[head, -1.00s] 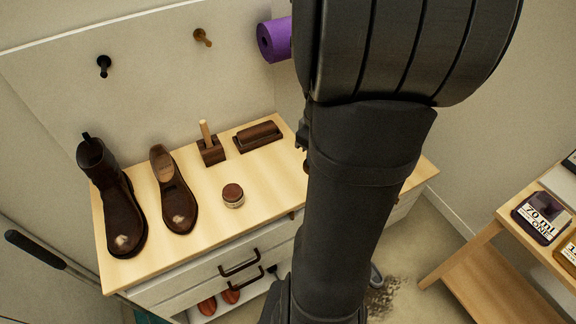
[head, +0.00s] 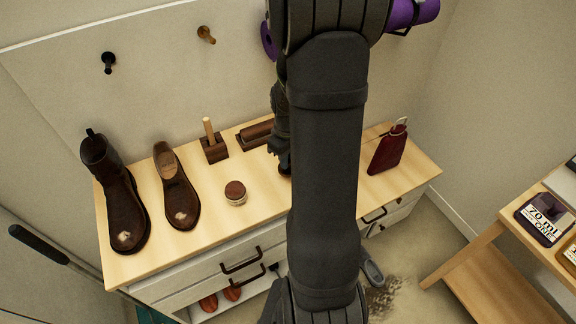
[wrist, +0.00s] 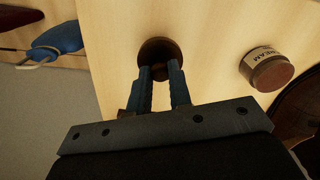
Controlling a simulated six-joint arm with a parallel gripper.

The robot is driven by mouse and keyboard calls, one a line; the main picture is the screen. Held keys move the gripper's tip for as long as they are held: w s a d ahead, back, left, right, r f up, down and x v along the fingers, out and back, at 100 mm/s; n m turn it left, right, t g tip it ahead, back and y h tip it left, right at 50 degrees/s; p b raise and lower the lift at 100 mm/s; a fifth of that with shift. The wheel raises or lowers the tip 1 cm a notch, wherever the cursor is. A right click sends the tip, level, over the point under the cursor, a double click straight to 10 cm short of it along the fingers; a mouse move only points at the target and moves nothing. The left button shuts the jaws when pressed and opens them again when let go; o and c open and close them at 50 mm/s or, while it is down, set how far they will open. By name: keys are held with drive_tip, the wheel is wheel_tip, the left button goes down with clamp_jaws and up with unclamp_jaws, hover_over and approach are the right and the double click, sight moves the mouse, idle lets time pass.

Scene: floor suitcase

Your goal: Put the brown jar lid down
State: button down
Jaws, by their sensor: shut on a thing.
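The brown jar lid (wrist: 160,52) is a round dark disc with a small knob, held between the two fingertips of my gripper (wrist: 162,74) in the wrist view. It is over the pale wooden cabinet top (wrist: 215,25); I cannot tell whether it touches the wood. In the head view my gripper (head: 283,165) is near the middle of the cabinet top, partly behind my arm, and the lid is not clear there. A small cream jar (head: 235,193) with a brown top stands left of my gripper; it also shows in the wrist view (wrist: 268,68).
A boot (head: 117,200) and a shoe (head: 177,190) stand at the left of the cabinet top. A brush holder (head: 213,149) and a dark brown block (head: 256,134) stand at the back. A red item (head: 387,152) stands at the right. Bare wood surrounds the cream jar.

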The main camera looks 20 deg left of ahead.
drive_tip(key=shift+f, duration=1.9)
drive_tip(key=shift+f, duration=0.1)
drive_tip(key=c, duration=1.3)
unclamp_jaws()
wheel_tip(320, 180, up, 12)
drive_tip(key=shift+r, duration=0.15)
drive_tip(key=shift+f, duration=5.4)
drive_tip(key=shift+f, duration=0.1)
